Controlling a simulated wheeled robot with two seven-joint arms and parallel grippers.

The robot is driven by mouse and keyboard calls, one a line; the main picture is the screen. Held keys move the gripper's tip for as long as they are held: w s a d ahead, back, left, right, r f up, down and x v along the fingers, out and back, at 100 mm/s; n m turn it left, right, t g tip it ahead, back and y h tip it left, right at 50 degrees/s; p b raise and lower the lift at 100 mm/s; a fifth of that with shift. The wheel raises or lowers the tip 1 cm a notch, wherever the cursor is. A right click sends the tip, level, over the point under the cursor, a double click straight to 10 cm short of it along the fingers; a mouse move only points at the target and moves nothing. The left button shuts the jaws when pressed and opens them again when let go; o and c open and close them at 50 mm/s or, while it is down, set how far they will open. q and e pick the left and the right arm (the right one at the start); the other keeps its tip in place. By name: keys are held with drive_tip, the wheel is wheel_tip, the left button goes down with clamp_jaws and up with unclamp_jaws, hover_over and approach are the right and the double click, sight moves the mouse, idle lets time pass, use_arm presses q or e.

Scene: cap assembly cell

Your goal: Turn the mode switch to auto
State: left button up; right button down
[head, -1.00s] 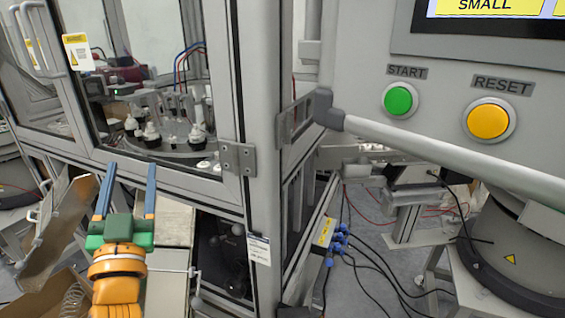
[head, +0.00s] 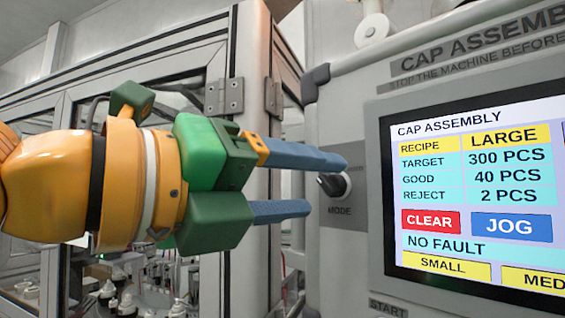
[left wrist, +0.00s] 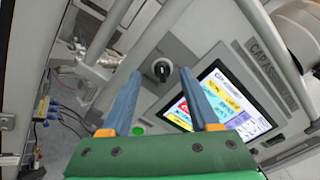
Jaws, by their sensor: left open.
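The mode switch (head: 334,184) is a black rotary knob on a grey plate marked MODE, left of the screen. The upper finger partly covers the plate, and I cannot read the position labels. My left gripper (head: 328,184) is open, its two blue fingers pointing right toward the knob. In the left wrist view the knob (left wrist: 162,69) lies between and beyond the fingertips of the left gripper (left wrist: 158,80), with nothing held. I cannot tell whether a finger touches it. My right gripper is not in view.
The control panel's screen (head: 480,190) shows recipe LARGE and NO FAULT, right of the switch. The glass-doored machine frame (head: 250,70) stands behind my left arm.

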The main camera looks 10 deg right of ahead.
use_arm(q)
drive_tip(key=shift+x, duration=0.85)
drive_tip(key=shift+s+a, duration=0.1)
drive_tip(key=shift+s, duration=0.2)
drive_tip(key=shift+a, duration=0.15)
clamp_jaws()
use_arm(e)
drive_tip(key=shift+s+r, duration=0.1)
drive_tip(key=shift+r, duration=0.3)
